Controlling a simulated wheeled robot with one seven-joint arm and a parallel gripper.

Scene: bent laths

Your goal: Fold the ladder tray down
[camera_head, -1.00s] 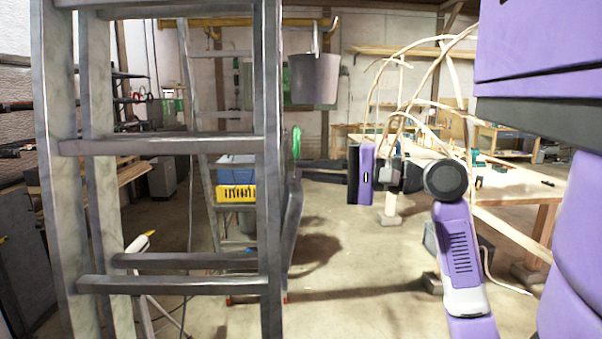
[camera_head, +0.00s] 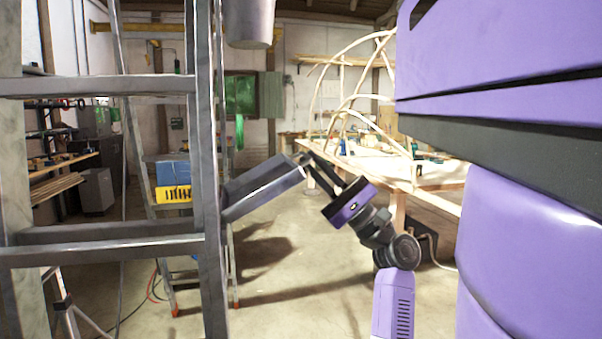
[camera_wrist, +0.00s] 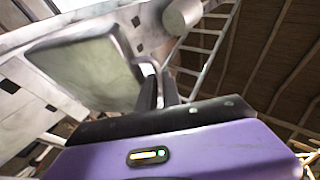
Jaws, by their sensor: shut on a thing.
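The ladder tray (camera_head: 262,187) is a flat grey panel on the right side of the grey metal ladder (camera_head: 209,200). It sticks out from the ladder's side rail, tilted, with its outer end higher than its hinge end. My gripper (camera_head: 306,165) is shut on the tray's outer edge, reaching it from the lower right. In the wrist view the tray (camera_wrist: 85,72) fills the upper left as a pale, rounded panel, and my dark fingers (camera_wrist: 160,88) are at its edge. The fingertips are partly hidden by the tray there.
A grey bucket (camera_head: 249,22) hangs above the tray. A wooden workbench (camera_head: 425,180) with bent laths (camera_head: 330,95) stands beyond my arm on the right. A yellow crate (camera_head: 173,194) shows behind the ladder rungs.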

